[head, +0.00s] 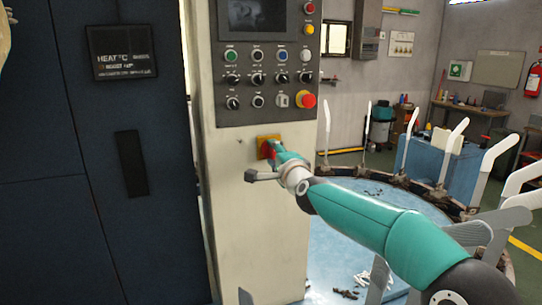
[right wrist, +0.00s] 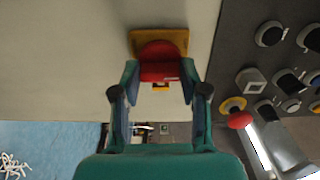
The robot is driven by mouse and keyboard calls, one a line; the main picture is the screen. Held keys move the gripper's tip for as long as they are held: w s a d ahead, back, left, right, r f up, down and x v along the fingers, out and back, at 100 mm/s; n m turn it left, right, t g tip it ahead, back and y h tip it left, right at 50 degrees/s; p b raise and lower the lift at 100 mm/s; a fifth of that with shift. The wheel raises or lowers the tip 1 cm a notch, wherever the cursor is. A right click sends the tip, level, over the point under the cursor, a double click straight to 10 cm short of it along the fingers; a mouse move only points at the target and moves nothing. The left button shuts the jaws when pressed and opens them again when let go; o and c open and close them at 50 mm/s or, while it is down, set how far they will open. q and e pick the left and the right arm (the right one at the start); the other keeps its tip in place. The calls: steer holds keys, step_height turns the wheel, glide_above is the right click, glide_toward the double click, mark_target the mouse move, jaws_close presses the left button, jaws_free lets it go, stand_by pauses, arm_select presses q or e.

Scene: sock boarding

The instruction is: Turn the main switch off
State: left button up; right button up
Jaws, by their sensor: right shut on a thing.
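The main switch (head: 264,141) is a red rotary handle on a square yellow plate, low on the cream cabinet face below the button panel. In the right wrist view the red handle (right wrist: 158,70) sits between my fingertips, with the yellow plate (right wrist: 172,38) behind it. My right gripper (head: 274,154) is at the switch and shut on the red handle; it also shows in the right wrist view (right wrist: 159,82). The gripper hides part of the handle in the head view, and I cannot tell whether it points to on or off. My left gripper is not in view.
The grey button panel (head: 240,110) above the switch carries several knobs and a red emergency stop (head: 308,101). A dark cabinet door (head: 60,200) stands on the left. A round blue table (head: 335,240) with upright white sock forms is on the right, behind my arm.

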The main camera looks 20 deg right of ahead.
steer(key=shift+a+f, duration=0.2)
steer(key=shift+f, duration=0.2)
steer(key=o, duration=1.1)
steer(key=shift+r, duration=0.1)
steer(key=shift+o, duration=0.2)
steer(key=shift+r, duration=0.1)
steer(key=shift+d, duration=0.1)
steer(key=shift+s, duration=0.1)
steer(key=s, duration=1.1)
steer(key=shift+s+d, duration=0.15)
steer(key=shift+s, duration=0.25)
